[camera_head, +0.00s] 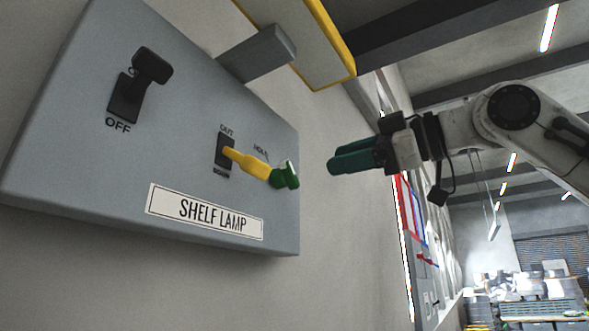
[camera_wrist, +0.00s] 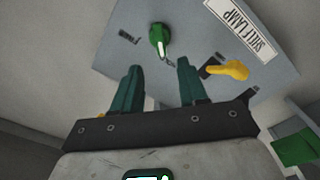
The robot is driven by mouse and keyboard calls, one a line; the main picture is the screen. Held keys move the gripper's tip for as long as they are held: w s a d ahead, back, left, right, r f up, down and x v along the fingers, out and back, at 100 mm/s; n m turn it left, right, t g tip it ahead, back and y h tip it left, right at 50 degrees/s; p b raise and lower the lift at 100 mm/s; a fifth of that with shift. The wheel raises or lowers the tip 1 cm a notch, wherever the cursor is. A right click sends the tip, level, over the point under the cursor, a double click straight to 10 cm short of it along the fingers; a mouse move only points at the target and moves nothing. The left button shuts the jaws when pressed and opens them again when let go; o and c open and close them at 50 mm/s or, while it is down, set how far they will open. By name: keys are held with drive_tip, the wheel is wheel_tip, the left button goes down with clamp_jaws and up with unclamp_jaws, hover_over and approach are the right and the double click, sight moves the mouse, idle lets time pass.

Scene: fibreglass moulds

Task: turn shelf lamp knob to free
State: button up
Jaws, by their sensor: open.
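The shelf lamp panel (camera_head: 75,170) is a grey box on the wall with a "SHELF LAMP" label (camera_head: 206,210). The green knob (camera_head: 286,175) sticks out near its right end. In the wrist view the knob (camera_wrist: 158,38) shows face on, with a pale pointer stripe towards the lower edge of the picture. Small marks beside it are too small to read there. My gripper (camera_head: 332,163) is right of the knob in the head view, apart from the panel. In the wrist view its teal fingers (camera_wrist: 160,67) are spread and empty, with the knob beyond the gap between them.
A yellow lever (camera_head: 247,162) sticks out beside the knob, under "OUT". A black switch (camera_head: 146,82) marked "OFF" is at the panel's left. A grey bracket (camera_head: 258,54) and yellow-edged box (camera_head: 305,40) are above. The space between gripper and panel looks clear.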

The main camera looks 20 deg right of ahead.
sight(294, 172)
drive_tip(key=p+x, duration=0.1)
drive_tip(key=x, duration=0.8)
drive_tip(key=shift+p, duration=0.35)
clamp_jaws()
